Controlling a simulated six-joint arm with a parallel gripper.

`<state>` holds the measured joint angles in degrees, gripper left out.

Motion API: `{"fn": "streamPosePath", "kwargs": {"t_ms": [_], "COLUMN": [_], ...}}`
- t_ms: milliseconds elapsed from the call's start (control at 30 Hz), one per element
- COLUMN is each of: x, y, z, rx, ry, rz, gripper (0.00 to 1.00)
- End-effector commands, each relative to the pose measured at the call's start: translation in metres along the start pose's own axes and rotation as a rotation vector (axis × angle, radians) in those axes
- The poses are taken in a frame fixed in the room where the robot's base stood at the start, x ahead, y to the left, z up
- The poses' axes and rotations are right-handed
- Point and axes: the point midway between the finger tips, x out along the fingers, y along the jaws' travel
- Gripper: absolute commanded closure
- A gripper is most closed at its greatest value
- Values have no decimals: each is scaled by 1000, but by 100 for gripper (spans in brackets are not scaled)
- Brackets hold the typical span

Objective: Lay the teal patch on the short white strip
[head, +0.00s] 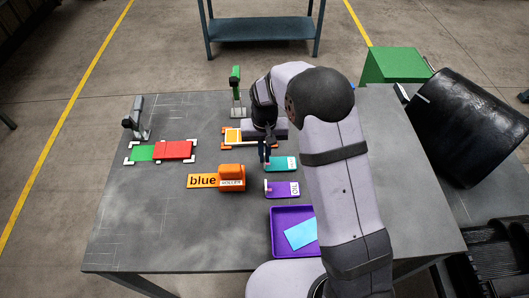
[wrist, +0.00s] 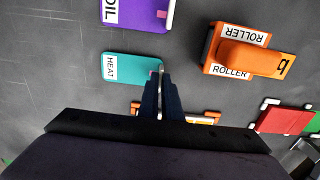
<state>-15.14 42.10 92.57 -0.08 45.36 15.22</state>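A teal card marked HEAT (head: 283,164) lies on the table right of centre; it also shows in the wrist view (wrist: 120,66). My gripper (wrist: 161,72) is at one end of this card, its fingers close together around a narrow upright piece there. In the head view my gripper (head: 265,158) covers that end. A light-blue sheet (head: 300,233) lies tilted in the purple tray (head: 275,250). A yellow and white piece (head: 232,136) lies between orange corner brackets (head: 226,146), partly hidden by my arm. I cannot make out a separate short white strip.
Green (head: 142,153) and red (head: 174,150) pieces sit between white brackets. A green-topped post (head: 235,85) and a grey clamp (head: 136,119) stand behind. The left front is clear.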

Motion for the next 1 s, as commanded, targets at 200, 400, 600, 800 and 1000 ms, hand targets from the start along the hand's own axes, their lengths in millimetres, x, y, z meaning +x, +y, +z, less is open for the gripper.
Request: {"fn": "streamPosePath", "kwargs": {"t_ms": [200, 400, 600, 800, 1000], "x": [0, 3, 3, 0, -16], "y": [0, 0, 0, 0, 0], "z": [0, 0, 0, 0, -2], "rx": [0, 0, 0, 0, 0], "ry": [0, 1, 0, 1, 5], "rz": [0, 0, 0, 0, -1], "gripper": [100, 81, 77, 77, 77]}}
